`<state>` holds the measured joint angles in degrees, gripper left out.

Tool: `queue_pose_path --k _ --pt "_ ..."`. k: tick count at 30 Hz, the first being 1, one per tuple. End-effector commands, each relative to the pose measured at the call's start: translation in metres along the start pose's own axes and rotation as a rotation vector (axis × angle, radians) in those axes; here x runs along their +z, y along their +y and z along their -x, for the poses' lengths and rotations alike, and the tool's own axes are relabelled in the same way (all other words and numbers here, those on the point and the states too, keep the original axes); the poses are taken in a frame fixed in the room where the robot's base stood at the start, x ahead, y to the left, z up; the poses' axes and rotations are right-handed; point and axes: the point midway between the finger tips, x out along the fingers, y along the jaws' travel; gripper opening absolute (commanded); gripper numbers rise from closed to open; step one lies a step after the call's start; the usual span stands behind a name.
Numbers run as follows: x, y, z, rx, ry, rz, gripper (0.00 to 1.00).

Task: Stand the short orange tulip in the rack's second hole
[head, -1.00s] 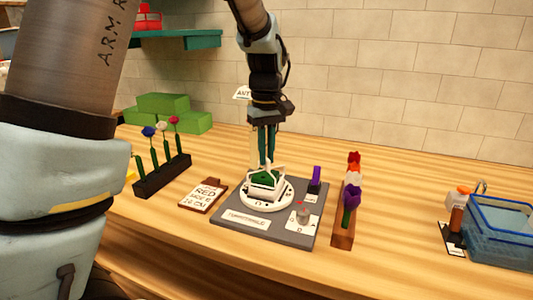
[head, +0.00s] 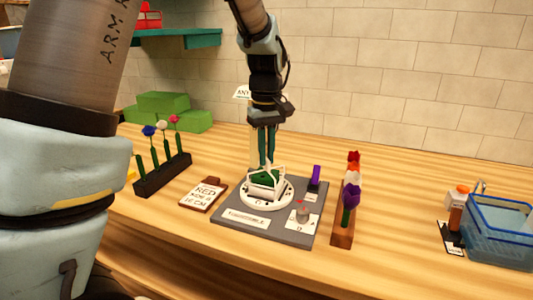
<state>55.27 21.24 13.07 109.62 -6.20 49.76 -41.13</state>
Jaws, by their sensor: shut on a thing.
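My gripper (head: 266,160) points down over the turntable (head: 281,206), its jaws shut at the white frame (head: 279,185) on top. The exact grip is too small to make out. A green block (head: 266,177) sits inside the frame. An orange flower head (head: 353,168) shows in the brown rack (head: 343,236) at right, between a red head (head: 354,156) and a pale one (head: 352,179). A purple head (head: 351,195) is in front. The heads overlap, so stem lengths and holes are hidden. The dark rack (head: 164,181) at left holds blue, pale and pink flowers and a green stem.
A grey base plate (head: 308,227) carries the turntable, a purple piece (head: 316,175) and a small grey knob (head: 303,214). A card reading RED (head: 203,195) lies at left. A blue basket (head: 503,225) stands at right.

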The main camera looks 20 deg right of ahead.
Motion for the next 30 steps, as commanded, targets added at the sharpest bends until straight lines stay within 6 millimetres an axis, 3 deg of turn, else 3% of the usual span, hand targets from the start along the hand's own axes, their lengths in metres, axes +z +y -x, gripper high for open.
queue_pose_path --k 13,14,23,28,30 --pt "0.0001 -0.0001 -0.0002 0.000 0.000 0.000 0.00" --pt "0.0001 -0.0001 -0.0002 0.000 0.000 0.000 0.12" --pt "0.0001 -0.0001 -0.0001 0.000 0.000 0.000 0.46" --pt "0.0001 -0.0001 -0.0001 0.000 0.000 0.000 0.46" --pt "0.0001 -0.0001 -0.0002 0.000 0.000 0.000 0.53"
